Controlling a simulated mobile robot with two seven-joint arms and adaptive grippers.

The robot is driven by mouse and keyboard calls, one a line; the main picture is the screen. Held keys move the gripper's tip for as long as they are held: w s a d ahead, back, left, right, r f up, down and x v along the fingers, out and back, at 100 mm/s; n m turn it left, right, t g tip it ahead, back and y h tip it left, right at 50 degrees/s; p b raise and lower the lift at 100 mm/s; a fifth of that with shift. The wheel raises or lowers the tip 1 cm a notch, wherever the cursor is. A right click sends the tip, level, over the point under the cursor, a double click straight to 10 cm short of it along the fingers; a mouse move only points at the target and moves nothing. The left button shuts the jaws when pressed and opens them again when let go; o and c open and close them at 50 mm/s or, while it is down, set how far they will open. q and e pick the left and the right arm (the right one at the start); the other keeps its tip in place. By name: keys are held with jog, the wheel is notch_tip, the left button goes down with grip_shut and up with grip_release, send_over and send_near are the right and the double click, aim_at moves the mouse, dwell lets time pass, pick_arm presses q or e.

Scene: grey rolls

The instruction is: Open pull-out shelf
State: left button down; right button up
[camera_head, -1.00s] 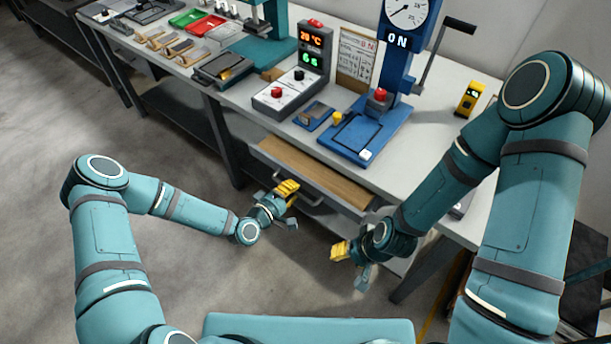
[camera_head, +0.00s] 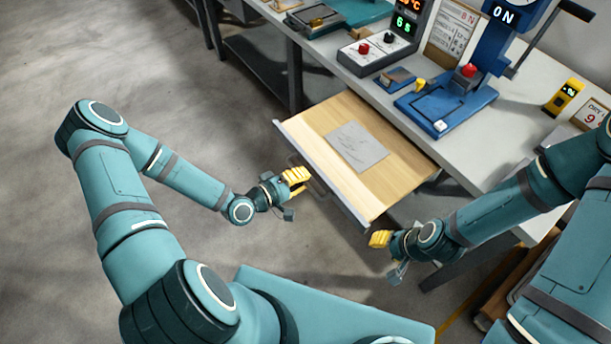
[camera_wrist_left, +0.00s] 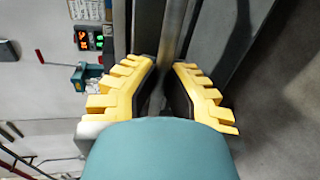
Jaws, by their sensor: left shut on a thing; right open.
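The pull-out shelf (camera_head: 320,122) is a light wooden board with a grey front edge, and it stands well out from under the workbench. A sheet of paper with drawn lines lies flat on it. My left gripper (camera_head: 300,182) has yellow fingers and is shut on the handle (camera_head: 306,176) at the left part of the shelf's front. In the left wrist view the yellow fingers (camera_wrist_left: 168,95) close around a grey bar, largely hidden between them. My right gripper (camera_head: 380,242) is open and empty near the right end of the shelf front, apart from it.
The workbench (camera_head: 470,145) carries a blue press (camera_head: 445,105), a control box with red and black knobs (camera_head: 378,48) and a yellow device (camera_head: 563,97). The floor to the left of the shelf is clear.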

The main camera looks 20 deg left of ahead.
pick_arm(q)
jog(key=c, duration=1)
grip_release()
jog(key=v, duration=1.2)
